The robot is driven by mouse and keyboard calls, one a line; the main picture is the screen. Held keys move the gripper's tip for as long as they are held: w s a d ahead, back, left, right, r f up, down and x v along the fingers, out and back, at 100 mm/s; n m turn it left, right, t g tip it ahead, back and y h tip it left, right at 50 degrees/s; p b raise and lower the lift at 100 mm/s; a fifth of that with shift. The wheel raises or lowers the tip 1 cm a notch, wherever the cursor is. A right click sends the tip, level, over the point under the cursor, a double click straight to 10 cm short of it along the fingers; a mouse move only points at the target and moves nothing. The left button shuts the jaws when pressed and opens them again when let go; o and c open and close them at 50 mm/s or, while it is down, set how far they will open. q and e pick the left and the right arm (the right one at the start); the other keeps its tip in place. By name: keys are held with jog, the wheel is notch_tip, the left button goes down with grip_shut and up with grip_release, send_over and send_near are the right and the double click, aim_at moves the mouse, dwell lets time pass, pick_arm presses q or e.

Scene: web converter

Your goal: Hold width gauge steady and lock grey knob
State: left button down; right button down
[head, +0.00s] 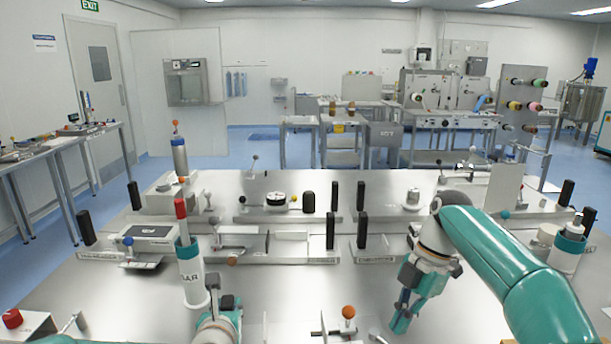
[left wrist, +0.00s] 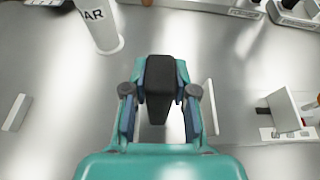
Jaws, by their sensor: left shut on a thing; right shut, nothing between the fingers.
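My left gripper (head: 228,303) is low in the head view, beside a white cylinder marked AR (head: 190,272). In the left wrist view, its two fingers (left wrist: 160,105) are shut on a black tapered block (left wrist: 160,76). I cannot tell whether this block is part of the width gauge. My right gripper (head: 403,318) points down over the bare table at right of centre, shut and empty. A small grey knob (head: 214,219) stands on a fixture behind the cylinder. I cannot tell if it is the task's grey knob. No other thing is clearly the width gauge.
A fixture with an orange ball (head: 348,312) and upright plate stands between my grippers; the plate also shows in the left wrist view (left wrist: 284,110). A red knob (head: 12,318) sits at the front left. Fixtures with black posts (head: 362,230) line the table behind.

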pick_arm(q)
jog(key=shift+s+d+f, duration=0.1)
jog(key=shift+f, duration=0.15)
jog(key=c, duration=1.2)
grip_release()
jog(key=o, duration=0.4)
jog(key=shift+r, duration=0.25)
jog(key=shift+c, duration=0.2)
jog(key=shift+r, duration=0.1)
jog(key=a+v, duration=0.1)
jog(key=v, duration=1)
jog(key=shift+s+d, duration=0.35)
jog(key=shift+d, duration=0.05)
